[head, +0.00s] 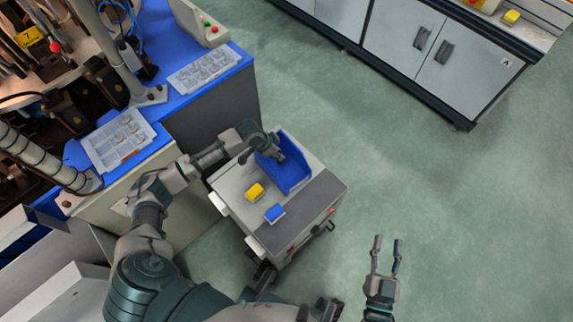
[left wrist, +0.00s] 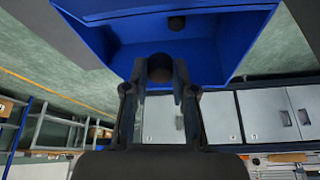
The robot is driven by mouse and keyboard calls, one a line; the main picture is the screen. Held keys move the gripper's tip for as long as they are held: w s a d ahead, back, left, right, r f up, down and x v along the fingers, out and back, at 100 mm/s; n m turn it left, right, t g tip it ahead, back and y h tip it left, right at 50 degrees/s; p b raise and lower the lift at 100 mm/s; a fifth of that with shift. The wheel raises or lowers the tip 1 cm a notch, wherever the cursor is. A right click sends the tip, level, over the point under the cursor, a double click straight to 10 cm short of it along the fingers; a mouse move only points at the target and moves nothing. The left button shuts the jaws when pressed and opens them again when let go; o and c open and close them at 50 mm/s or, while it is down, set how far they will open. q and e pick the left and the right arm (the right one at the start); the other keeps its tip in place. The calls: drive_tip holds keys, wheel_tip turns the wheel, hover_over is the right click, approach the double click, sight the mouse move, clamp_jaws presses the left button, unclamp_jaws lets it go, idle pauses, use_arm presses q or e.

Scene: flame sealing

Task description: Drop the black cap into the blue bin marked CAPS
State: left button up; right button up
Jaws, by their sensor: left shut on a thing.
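The blue bin (head: 291,178) stands at the back of the small grey cart. It also fills the upper part of the left wrist view (left wrist: 225,48), with its open inside facing the camera. No CAPS marking is readable. My left gripper (head: 277,154) is at the bin's mouth. In the left wrist view its fingers (left wrist: 160,82) are shut on the dark round black cap (left wrist: 160,67). The cap cannot be made out in the head view. My right gripper (head: 386,256) is open and empty over the floor.
A blue workbench with clear compartment trays (head: 204,68) is to the left. Grey cabinets (head: 440,50) stand at the back right. The floor between is clear.

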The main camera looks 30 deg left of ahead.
use_arm(q)
drive_tip(key=shift+a, duration=0.15)
drive_tip(key=o, duration=0.7)
drive_tip(key=shift+a+f, duration=0.1)
drive_tip(key=shift+a, duration=0.1)
drive_tip(key=shift+o, duration=0.8)
drive_tip(key=shift+a, duration=0.2)
drive_tip(key=shift+d+r, duration=0.2)
drive_tip(key=shift+r, duration=0.1)
drive_tip(key=v, duration=1.1)
drive_tip(key=shift+a, duration=0.3)
use_arm(e)
drive_tip(key=shift+a, duration=0.2)
use_arm(q)
drive_tip(key=shift+s, duration=0.1)
use_arm(e)
drive_tip(key=shift+w, duration=0.1)
use_arm(q)
drive_tip(key=shift+a, duration=0.1)
use_arm(e)
drive_tip(key=shift+a, duration=0.1)
